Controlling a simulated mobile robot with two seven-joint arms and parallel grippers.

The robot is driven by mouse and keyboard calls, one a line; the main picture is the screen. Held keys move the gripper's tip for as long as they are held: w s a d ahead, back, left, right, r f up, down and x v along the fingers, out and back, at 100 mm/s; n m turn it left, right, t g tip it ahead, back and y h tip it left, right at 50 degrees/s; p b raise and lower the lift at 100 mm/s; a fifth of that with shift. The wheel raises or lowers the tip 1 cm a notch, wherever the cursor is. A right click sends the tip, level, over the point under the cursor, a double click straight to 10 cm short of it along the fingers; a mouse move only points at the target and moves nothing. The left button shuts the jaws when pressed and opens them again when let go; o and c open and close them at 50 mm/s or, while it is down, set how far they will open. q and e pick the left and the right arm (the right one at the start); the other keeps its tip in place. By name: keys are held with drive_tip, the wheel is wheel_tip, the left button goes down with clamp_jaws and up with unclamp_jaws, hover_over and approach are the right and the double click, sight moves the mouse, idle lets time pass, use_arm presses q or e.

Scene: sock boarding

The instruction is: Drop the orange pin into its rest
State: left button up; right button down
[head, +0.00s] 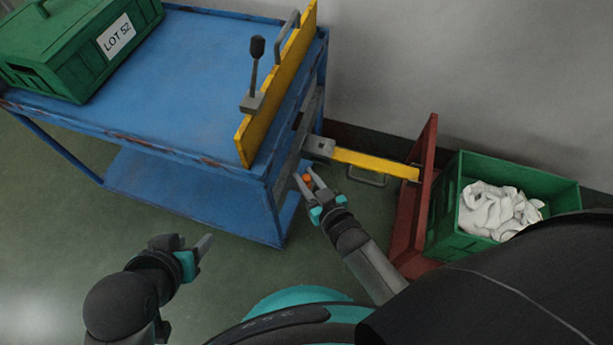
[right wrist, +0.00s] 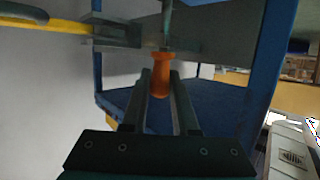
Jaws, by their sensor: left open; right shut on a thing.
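The orange pin (right wrist: 160,77) is upright between the fingers of my right gripper (right wrist: 160,88), just in front of a grey metal bracket on the cart's end. In the head view the pin shows as a small orange spot (head: 307,178) at the tips of my right gripper (head: 307,182), which is shut on it. A thin grey rod stands above the pin in the right wrist view. I cannot tell which part is the pin's rest.
The blue cart (head: 190,70) carries a green LOT 52 case (head: 70,50) and a yellow board (head: 275,90) with a lever. A yellow bar (head: 365,163) joins the cart's grey coupling (head: 318,148) to a red panel (head: 415,200). A green crate (head: 465,225) holds white cloth.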

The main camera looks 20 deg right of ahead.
drive_tip(key=shift+f, duration=0.1)
idle(0.3)
drive_tip(key=c, duration=0.6)
unclamp_jaws()
drive_tip(key=shift+s, duration=0.1)
